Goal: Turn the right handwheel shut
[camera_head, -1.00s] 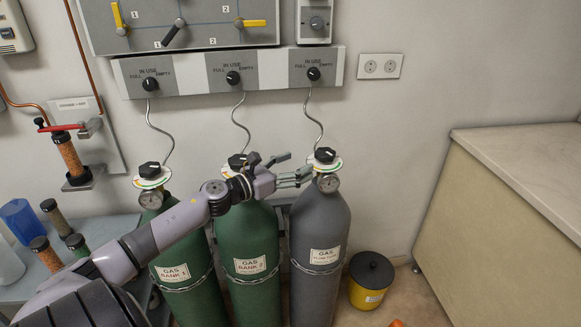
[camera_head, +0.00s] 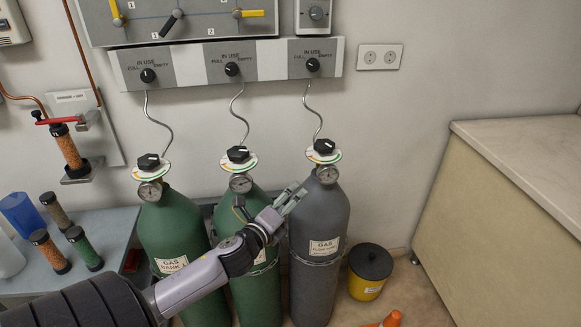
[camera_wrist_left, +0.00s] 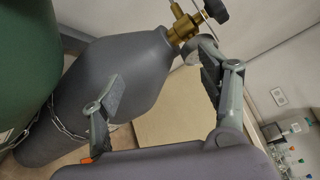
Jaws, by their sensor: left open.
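The right handwheel (camera_head: 323,147) is a black knob on top of the grey gas cylinder (camera_head: 318,225), above a round white dial plate with coloured marks. In the left wrist view the black handwheel (camera_wrist_left: 213,10) sits on a brass valve at the top of the grey cylinder (camera_wrist_left: 105,85). My left gripper (camera_head: 294,194) is in front of the grey cylinder's left shoulder, below and left of the handwheel and apart from it. Its two fingers (camera_wrist_left: 160,90) are spread and hold nothing. My right gripper shows in neither view.
Two green cylinders (camera_head: 170,232) with similar black handwheels stand to the left, chained. A black-lidded yellow bin (camera_head: 369,272) stands right of the grey cylinder. A bench (camera_head: 520,190) fills the right side. An orange cone (camera_head: 388,320) is at the bottom edge.

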